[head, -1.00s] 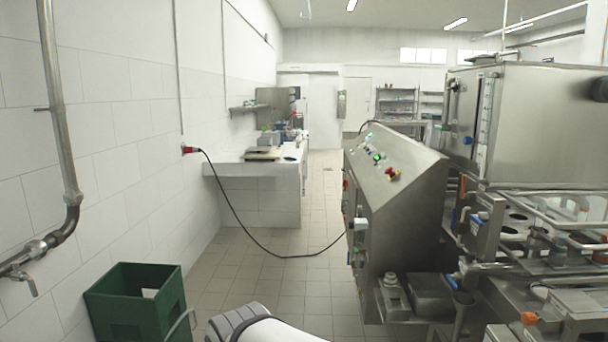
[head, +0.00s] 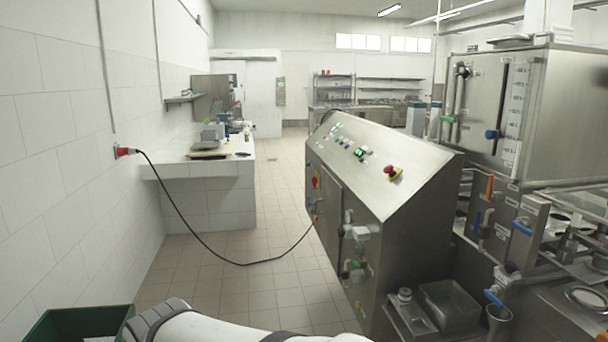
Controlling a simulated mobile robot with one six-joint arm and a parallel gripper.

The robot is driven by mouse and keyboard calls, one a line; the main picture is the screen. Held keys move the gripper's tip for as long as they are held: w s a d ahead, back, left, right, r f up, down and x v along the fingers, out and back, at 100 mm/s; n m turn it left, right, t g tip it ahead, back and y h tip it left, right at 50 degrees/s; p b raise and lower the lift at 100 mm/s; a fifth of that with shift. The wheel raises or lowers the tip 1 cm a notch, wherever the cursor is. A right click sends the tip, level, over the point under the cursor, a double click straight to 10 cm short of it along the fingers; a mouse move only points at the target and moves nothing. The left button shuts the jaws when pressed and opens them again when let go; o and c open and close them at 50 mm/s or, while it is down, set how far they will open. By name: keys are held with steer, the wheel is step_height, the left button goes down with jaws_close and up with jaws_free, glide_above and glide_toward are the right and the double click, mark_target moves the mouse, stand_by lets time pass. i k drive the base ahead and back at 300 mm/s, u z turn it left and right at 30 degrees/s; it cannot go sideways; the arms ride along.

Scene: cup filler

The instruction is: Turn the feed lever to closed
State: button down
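Several valve levers show on the steel filling machine at the right, and I cannot tell which one is the feed lever. An orange lever (head: 489,187) stands upright on the machine's near side. A blue lever (head: 521,228) lies to its right, and another blue lever (head: 494,298) is lower, beside a steel funnel. A blue knob (head: 491,134) sits on the front of the steel tank (head: 555,120). Only a white and grey link of my arm shows at the bottom edge; my gripper is out of view.
A sloped steel control cabinet (head: 395,190) with buttons stands ahead, left of the machine. A black cable (head: 205,245) hangs from the wall socket to the cabinet, across the aisle. A green crate (head: 65,325) is at the lower left. A tiled counter (head: 210,195) lines the left wall.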

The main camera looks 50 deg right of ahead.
mark_target(489, 196)
steer(key=z, duration=2.85)
steer(key=i, duration=1)
steer(key=z, duration=1.1)
steer(key=k, duration=0.85)
steer(key=u, duration=0.3)
